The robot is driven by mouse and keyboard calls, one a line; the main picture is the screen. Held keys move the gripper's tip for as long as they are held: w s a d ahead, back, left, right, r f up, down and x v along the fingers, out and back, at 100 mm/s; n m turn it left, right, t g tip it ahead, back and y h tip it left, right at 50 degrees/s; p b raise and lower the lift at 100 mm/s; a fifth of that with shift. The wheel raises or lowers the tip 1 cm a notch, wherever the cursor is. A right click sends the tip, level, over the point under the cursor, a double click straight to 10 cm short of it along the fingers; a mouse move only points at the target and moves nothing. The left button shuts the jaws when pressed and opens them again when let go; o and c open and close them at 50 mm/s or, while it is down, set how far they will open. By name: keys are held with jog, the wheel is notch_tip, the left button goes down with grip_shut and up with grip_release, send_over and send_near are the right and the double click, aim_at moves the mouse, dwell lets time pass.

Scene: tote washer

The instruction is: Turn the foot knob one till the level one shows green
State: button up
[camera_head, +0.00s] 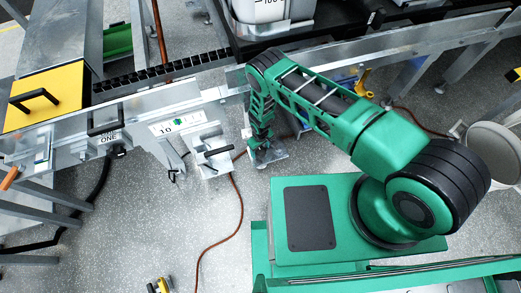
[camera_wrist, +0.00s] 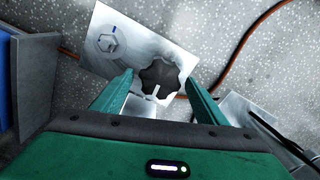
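A dark lobed knob (camera_wrist: 160,76) with a white mark on its near side sits on a bright metal foot plate (camera_wrist: 100,22) in the wrist view. My gripper (camera_wrist: 160,80) is open, with one green finger to each side of the knob; I cannot tell if they touch it. In the head view my gripper (camera_head: 262,143) points down at the foot plate (camera_head: 271,157) and hides the knob. A white plate (camera_head: 164,130) on the rail bears a "10" and a small green mark; I cannot tell if it is the level.
A hexagonal fitting with a blue mark (camera_wrist: 108,42) is on the foot plate. An orange cable (camera_head: 238,205) runs across the floor. A metal bracket with a black handle (camera_head: 212,155) stands left of my gripper. A label "ONE" (camera_head: 109,138) is on the rail.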

aim_at(260, 150)
jog(key=shift+r, duration=0.1)
notch_tip(260, 150, up, 10)
jog(key=shift+r, duration=0.25)
dwell(0.4)
dwell(0.5)
